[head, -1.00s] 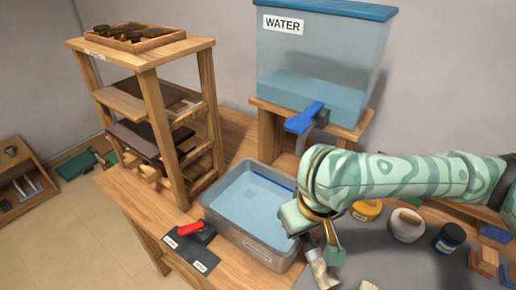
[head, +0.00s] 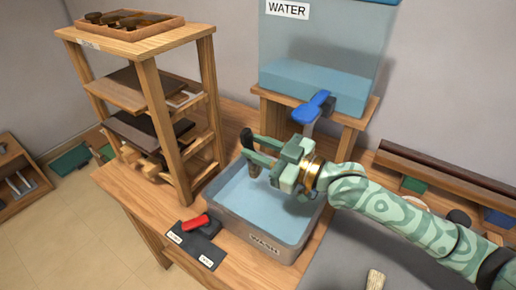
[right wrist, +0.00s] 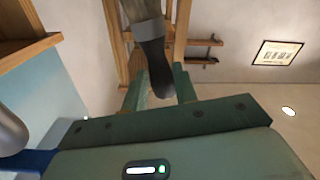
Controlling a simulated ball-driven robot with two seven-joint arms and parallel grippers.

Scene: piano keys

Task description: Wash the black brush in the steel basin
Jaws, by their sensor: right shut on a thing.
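The steel basin (head: 300,238) stands on the bench, holding pale blue water (head: 262,205). My right gripper (head: 258,158) reaches in from the right and is over the basin's far part. It is shut on the black brush (head: 247,138); its black end sticks up past the fingers in the head view. In the right wrist view the brush (right wrist: 157,68) crosses between the green fingers, with a grey band and a grey-brown part at the top edge. The fingers partly hide the brush in the head view, and I cannot tell whether it touches the water. My left gripper is not in view.
A water tank (head: 325,60) with a blue tap (head: 313,107) stands behind the basin. A wooden shelf rack (head: 165,110) is close on the left. A red-handled tool (head: 195,222) lies on a dark labelled mat (head: 200,248) at front left. A pale-handled item (head: 375,280) lies at front right.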

